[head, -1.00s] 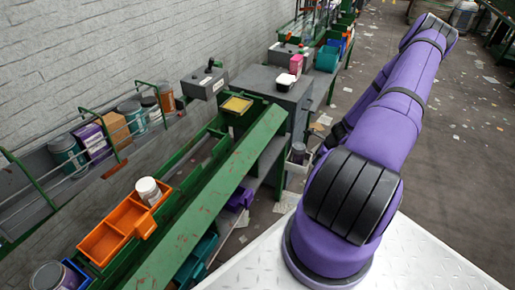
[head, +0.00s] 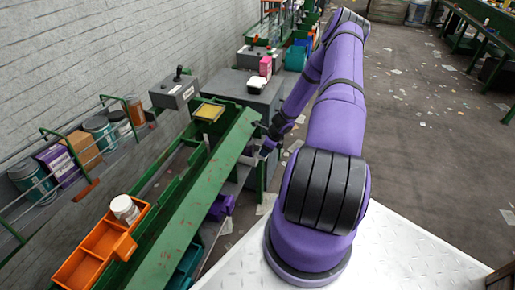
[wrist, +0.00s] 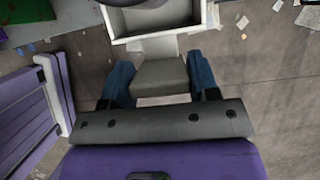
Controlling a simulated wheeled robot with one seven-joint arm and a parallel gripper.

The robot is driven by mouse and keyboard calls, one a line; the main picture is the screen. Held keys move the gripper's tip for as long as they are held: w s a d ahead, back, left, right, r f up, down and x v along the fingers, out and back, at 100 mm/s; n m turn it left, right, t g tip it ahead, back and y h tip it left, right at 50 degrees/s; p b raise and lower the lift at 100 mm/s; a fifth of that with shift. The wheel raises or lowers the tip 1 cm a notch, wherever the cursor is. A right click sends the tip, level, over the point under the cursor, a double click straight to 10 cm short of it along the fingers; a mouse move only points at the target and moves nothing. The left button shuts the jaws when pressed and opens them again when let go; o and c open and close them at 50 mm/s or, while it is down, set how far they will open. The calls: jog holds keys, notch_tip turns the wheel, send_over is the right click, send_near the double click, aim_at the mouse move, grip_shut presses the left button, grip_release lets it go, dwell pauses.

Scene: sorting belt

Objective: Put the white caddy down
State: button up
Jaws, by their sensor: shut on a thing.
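The white caddy (wrist: 206,15) is at the top of the wrist view, cut off by the frame edge. A dark round thing (wrist: 126,3) shows at its upper left, partly out of frame. My gripper (wrist: 161,78) has its two blue fingers on either side of a grey-beige block (wrist: 160,76) joined to the near side of the caddy. It is shut on that part and holds the caddy. In the head view my gripper (head: 267,148) is beside the green belt frame, small and partly hidden; the caddy is mostly hidden there.
The green belt frame (head: 190,215) runs along the left with an orange tray (head: 84,266) on it. A white-lidded jar (head: 125,209) stands in that tray. A grey cabinet (head: 262,100) stands beyond. Floor with scattered scraps (head: 420,150) is open at right.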

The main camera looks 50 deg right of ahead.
aim_at(257, 147)
jog(key=shift+w+a, duration=0.25)
jog(key=shift+w, duration=0.35)
jog(key=shift+w+a, duration=0.25)
jog(key=shift+w, duration=0.35)
jog(key=shift+w+a, duration=0.25)
jog(key=shift+w, duration=0.35)
jog(key=shift+w+f, duration=0.1)
jog(key=shift+f, duration=0.3)
jog(key=o, duration=1.3)
